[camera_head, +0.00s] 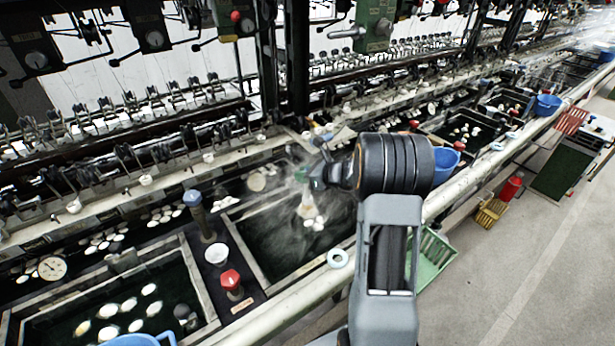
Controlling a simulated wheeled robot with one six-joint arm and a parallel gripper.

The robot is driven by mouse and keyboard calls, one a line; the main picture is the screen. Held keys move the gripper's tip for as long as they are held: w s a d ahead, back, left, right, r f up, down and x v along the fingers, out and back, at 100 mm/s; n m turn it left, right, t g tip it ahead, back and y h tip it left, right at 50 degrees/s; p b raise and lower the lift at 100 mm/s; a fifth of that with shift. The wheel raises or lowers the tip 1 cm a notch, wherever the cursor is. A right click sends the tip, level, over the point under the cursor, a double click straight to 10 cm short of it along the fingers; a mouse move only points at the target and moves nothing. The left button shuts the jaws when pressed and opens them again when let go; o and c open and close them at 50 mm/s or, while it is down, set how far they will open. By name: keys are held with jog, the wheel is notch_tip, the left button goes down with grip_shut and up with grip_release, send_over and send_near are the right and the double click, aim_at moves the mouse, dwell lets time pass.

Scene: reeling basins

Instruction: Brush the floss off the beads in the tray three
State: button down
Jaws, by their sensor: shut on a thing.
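My gripper (312,176) hangs over the middle dark water basin (268,262) and points down into it. It is shut on what looks like a brush (307,206), with a green upper part and pale bristles. Several white beads (314,222) sit close together at the lower end of the brush. I cannot tell whether the brush touches them or whether floss clings to it. Pale steam blurs this spot. My arm hides the right part of the basin. No number shows to tell which basin is tray three.
A left basin (190,262) holds several white and yellowish beads (129,304). A red knob (231,280), a white cup (216,254) and a dark upright post (198,215) stand between the basins. Reeling machinery lines the back.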

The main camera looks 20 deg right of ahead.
jog(key=shift+s+d+r+p, duration=0.1)
jog(key=shift+s+r+p, duration=0.1)
jog(key=shift+r+p, duration=1.3)
jog(key=shift+s+r+p, duration=0.15)
jog(key=shift+r+p, duration=0.8)
jog(key=shift+r, duration=1.15)
jog(key=shift+s+d+r+p, duration=0.1)
jog(key=shift+s+r+p, duration=0.1)
jog(key=shift+r+p, duration=1.3)
jog(key=shift+r+b, duration=0.3)
